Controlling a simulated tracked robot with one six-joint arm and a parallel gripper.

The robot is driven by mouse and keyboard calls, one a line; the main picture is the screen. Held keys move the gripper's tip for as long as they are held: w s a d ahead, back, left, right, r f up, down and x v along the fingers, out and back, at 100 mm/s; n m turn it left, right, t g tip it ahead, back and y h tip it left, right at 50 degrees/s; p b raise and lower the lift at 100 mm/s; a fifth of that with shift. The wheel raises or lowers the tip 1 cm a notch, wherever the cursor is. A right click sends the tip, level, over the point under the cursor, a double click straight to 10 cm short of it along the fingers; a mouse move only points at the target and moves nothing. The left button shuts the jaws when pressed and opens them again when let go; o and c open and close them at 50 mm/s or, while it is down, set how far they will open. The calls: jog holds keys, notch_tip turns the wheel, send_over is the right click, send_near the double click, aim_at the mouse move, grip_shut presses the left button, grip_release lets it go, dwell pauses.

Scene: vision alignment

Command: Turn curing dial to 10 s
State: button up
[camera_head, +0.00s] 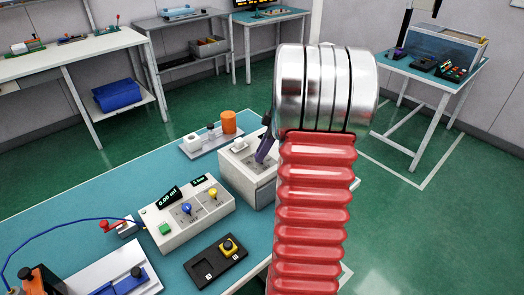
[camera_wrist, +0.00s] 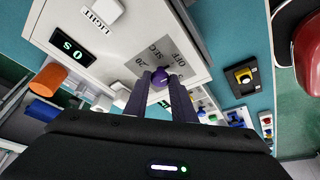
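The curing unit (camera_head: 235,165) is a pale box on the teal bench, partly hidden behind my red and silver arm in the head view. In the wrist view its panel (camera_wrist: 95,30) carries a LIGHT button (camera_wrist: 103,12), a display (camera_wrist: 68,48) reading 0 s, and a grey scale (camera_wrist: 150,62) with OFF, SEC and 20 legible. The small purple curing dial (camera_wrist: 160,78) is at that scale. My gripper (camera_wrist: 161,76) has its two dark fingers on either side of the dial. Whether they press on it is unclear. In the head view, my gripper (camera_head: 264,148) is mostly hidden.
A dispenser box (camera_head: 185,212) with a 0.00 ml display and blue and yellow knobs stands left of the unit. A black plate with a yellow-collared knob (camera_head: 228,247) lies in front. An orange cylinder (camera_head: 229,122) stands behind. Bare bench shows between them.

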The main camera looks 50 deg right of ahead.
jog(key=c, duration=0.5)
jog(key=shift+o, duration=0.2)
jog(key=shift+m, duration=0.3)
jog(key=m, duration=0.1)
jog(key=m+h, duration=0.1)
jog(key=m, duration=0.1)
jog(key=m+t+h, duration=0.1)
jog(key=m, duration=0.1)
jog(key=shift+a+r, duration=0.1)
jog(key=shift+a, duration=0.15)
jog(key=m, duration=0.2)
jog(key=m+h, duration=0.1)
jog(key=m, duration=0.1)
jog(key=m+h, duration=0.1)
jog(key=m, duration=0.1)
jog(key=shift+a, duration=0.3)
jog(key=shift+w+a+m+g+h, duration=0.1)
jog(key=shift+m+g+h, duration=0.45)
jog(key=shift+m, duration=1)
jog(key=shift+w+a+m+g+h, duration=0.1)
jog(key=shift+m+g+h, duration=0.4)
jog(key=shift+m, duration=1.05)
jog(key=shift+w+a+m+g+h, duration=0.1)
jog(key=shift+m+g+h, duration=0.3)
jog(key=shift+m, duration=1.1)
jog(key=shift+w+a+m+g+h, duration=0.15)
jog(key=shift+m+g, duration=0.3)
jog(key=shift+m, duration=1.05)
jog(key=shift+d, duration=0.1)
